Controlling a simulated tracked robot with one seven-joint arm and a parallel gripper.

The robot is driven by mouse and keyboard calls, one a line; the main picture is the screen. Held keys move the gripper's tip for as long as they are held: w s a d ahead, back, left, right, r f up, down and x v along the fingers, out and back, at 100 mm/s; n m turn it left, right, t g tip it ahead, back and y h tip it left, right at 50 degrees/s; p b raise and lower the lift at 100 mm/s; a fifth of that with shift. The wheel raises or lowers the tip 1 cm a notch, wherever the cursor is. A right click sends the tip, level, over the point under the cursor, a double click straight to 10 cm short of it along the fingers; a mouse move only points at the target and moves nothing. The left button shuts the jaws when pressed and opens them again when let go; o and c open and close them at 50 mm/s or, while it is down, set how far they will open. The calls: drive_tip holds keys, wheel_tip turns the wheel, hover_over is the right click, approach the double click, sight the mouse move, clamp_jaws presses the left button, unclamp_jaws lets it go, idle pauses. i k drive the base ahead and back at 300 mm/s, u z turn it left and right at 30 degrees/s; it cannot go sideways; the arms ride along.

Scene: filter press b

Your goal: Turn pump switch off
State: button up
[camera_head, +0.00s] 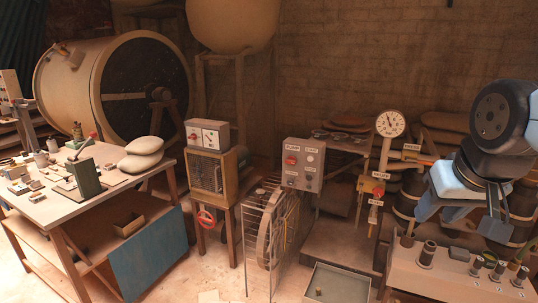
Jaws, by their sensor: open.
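A grey control box (303,165) stands on a post right of centre. Its small label appears to read PUMP. A red switch (291,160) is on the left of its face, with pale round parts beside it. The switch's exact setting is too small to tell. My gripper (462,218) is at the right, pointing down, open and empty. It is well to the right of the control box and apart from it, above a pale bench.
A wire guard with a wheel (272,230) stands left of the box's post. A gauge (390,124) on a stand is between the box and my gripper. A pale bench (455,276) with cylinders is below my gripper. A metal tray (337,284) lies in front.

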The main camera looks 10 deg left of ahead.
sight(291, 160)
drive_tip(key=u, duration=0.25)
drive_tip(key=i, duration=1.35)
drive_tip(key=z, duration=0.2)
